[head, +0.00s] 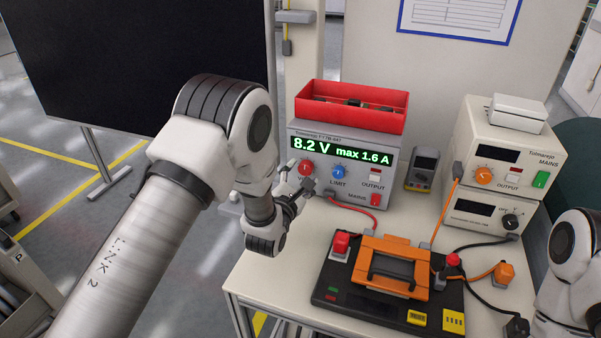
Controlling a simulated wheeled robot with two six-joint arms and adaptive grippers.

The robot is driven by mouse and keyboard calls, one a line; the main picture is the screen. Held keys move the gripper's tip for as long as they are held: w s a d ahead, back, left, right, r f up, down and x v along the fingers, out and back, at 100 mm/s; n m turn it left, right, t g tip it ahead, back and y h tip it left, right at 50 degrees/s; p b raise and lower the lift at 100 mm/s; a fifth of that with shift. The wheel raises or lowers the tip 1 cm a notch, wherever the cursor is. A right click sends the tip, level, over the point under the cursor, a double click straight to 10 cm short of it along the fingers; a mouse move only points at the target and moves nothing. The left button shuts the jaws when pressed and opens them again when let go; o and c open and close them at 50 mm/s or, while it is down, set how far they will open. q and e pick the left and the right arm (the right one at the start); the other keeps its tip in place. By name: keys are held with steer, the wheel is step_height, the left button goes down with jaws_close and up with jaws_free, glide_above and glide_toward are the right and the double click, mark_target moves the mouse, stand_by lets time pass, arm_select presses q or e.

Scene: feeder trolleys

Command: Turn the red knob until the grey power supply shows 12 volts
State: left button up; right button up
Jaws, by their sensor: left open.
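The grey power supply (384,153) stands at the back of the bench. Its green display (340,150) reads 8.2 V and max 1.6 A. The red knob (305,168) is at the left of its front panel, with a blue LIMIT knob (338,172) to its right. My left gripper (300,184) is open, just in front of and below the red knob, and it hides part of the knob's label. I cannot tell whether its fingers touch the knob. On the right, part of my right arm shows, but its gripper is out of view.
A red bin (351,105) sits on the supply. An orange device (388,255) with a handle lies on a black board (345,297) at the front. A yellow-grey meter (422,170) and two stacked cream units (497,150) stand to the right. Cables cross the bench.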

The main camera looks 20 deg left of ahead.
arm_select(q)
steer(key=shift+w, duration=0.35)
steer(key=c, duration=1.1)
steer(key=shift+c, duration=0.2)
steer(key=shift+m, duration=0.3)
steer(key=m+b, duration=0.1)
steer(key=m, duration=0.1)
steer(key=shift+f+m+b, duration=0.1)
steer(key=shift+m+b, duration=0.2)
steer(key=shift+b, duration=0.05)
steer(key=m+b, duration=0.1)
steer(key=m, duration=0.2)
steer(key=shift+m+b, duration=0.3)
steer(key=m+b, duration=0.1)
steer(key=m, duration=0.2)
steer(key=shift+m+b, duration=0.8)
steer(key=shift+m, duration=0.9)
